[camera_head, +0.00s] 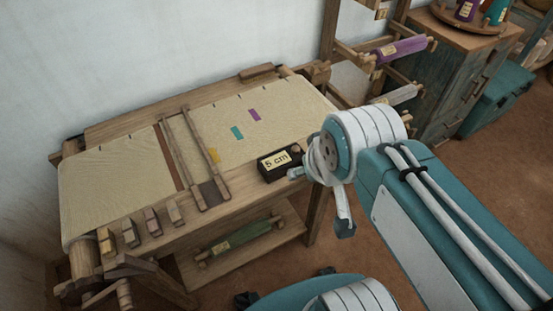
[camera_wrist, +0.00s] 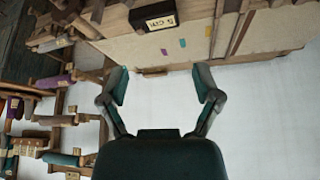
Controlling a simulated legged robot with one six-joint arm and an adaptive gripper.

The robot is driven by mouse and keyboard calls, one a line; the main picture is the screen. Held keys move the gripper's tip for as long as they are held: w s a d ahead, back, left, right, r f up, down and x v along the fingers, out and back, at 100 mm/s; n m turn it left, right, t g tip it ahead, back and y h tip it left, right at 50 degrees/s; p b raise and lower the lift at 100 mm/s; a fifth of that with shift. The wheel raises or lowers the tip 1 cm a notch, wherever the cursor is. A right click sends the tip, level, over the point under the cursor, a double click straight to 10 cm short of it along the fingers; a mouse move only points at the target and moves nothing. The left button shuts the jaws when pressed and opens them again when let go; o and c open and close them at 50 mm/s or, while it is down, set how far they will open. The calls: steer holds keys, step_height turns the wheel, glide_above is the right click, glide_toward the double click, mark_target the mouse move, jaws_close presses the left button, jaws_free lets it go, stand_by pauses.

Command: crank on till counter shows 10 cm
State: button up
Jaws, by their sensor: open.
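The counter (camera_head: 278,163) is a dark box on the loom's near right edge; its label reads "5 cm". It also shows in the wrist view (camera_wrist: 153,17). The cloth (camera_head: 115,184) is cream and stretches over the loom (camera_head: 255,187). A wooden roller with spoke-like handles (camera_head: 105,293) is at the loom's near left end; I cannot tell for sure that it is the crank. My gripper (camera_head: 320,202) is open beside the loom's right end, right of the counter. In the wrist view my gripper (camera_wrist: 160,84) has nothing between its fingers.
Several small wooden blocks (camera_head: 152,222) line the loom's front edge. A wooden frame (camera_head: 185,150) crosses the cloth. A green roll (camera_head: 232,237) lies on the lower shelf. A rack with a purple spool (camera_head: 400,48) and a cabinet (camera_head: 450,80) stand behind right.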

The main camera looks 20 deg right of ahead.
stand_by(0.4)
steer(key=w+a+f+n+g+h, duration=0.1)
steer(key=w+a+f+n+h, duration=0.25)
steer(key=a+f+n, duration=0.45)
steer(key=w+a+f+n+g+h, duration=0.1)
steer(key=w+a+f+n+h, duration=0.1)
steer(key=a+f+n+h, duration=0.45)
steer(key=n+t+y, duration=1.4)
steer(key=n, duration=1.5)
glide_toward(125, 296)
steer(key=shift+m, duration=0.25)
steer(key=x, duration=0.3)
steer(key=f+x, duration=0.1)
steer(key=x, duration=0.6)
steer(key=shift+w+a+f, duration=0.3)
steer(key=shift+a+f, duration=0.05)
steer(key=shift+a, duration=0.05)
jaws_close()
